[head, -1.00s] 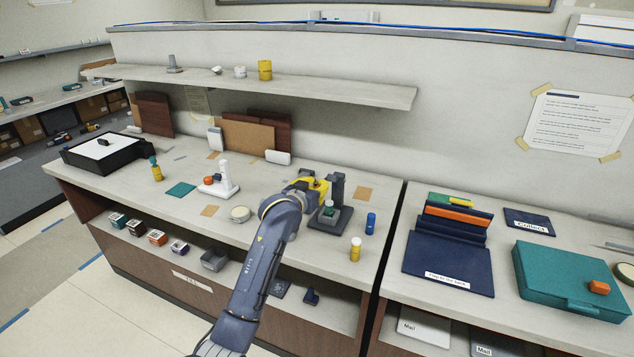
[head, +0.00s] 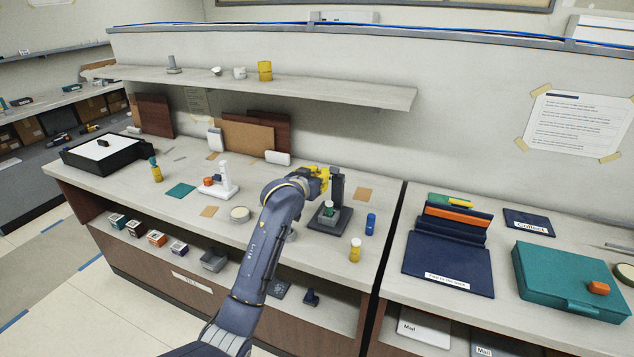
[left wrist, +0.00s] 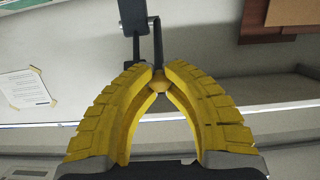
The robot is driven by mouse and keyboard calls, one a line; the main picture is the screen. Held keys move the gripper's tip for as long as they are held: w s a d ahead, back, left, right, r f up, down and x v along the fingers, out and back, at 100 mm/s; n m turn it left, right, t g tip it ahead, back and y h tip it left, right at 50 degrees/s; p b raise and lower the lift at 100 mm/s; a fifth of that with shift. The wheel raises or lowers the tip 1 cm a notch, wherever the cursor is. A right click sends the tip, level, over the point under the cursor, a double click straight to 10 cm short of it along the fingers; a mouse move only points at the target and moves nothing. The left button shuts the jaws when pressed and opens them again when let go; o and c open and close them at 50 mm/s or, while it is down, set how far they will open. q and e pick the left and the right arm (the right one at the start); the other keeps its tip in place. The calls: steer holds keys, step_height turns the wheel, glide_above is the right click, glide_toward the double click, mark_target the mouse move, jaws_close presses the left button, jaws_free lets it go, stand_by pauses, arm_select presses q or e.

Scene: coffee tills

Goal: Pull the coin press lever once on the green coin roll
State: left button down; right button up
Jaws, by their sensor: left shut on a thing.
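The dark coin press (head: 338,188) stands on the counter, with its upright post at the back of its base. The green coin roll (head: 328,210) stands upright on the press base. My left gripper (head: 325,176) is beside the top of the post, above the roll. In the head view the knob and lever are largely hidden by the gripper. My right gripper is in neither view.
A blue roll (head: 371,223) and a yellow roll (head: 355,250) stand right of the press. A white stand (head: 226,182) and a round tin (head: 240,214) are to the left. A shelf (head: 330,92) runs along the wall behind. A navy organiser (head: 450,265) is on the right counter.

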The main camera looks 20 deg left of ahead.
arm_select(q)
steer(key=shift+w+r, duration=0.1)
steer(key=shift+w+d+r, duration=0.2)
steer(key=shift+w+r, duration=1.3)
steer(key=shift+w, duration=0.15)
steer(key=shift+r, duration=0.1)
steer(key=shift+w+r, duration=0.25)
steer(key=shift+w, duration=0.3)
steer(key=shift+w+r, duration=0.2)
steer(key=shift+w, duration=0.3)
steer(key=c, duration=1.2)
jaws_free()
steer(key=shift+c, duration=0.2)
steer(key=shift+s+f, duration=0.1)
steer(key=shift+s, duration=0.05)
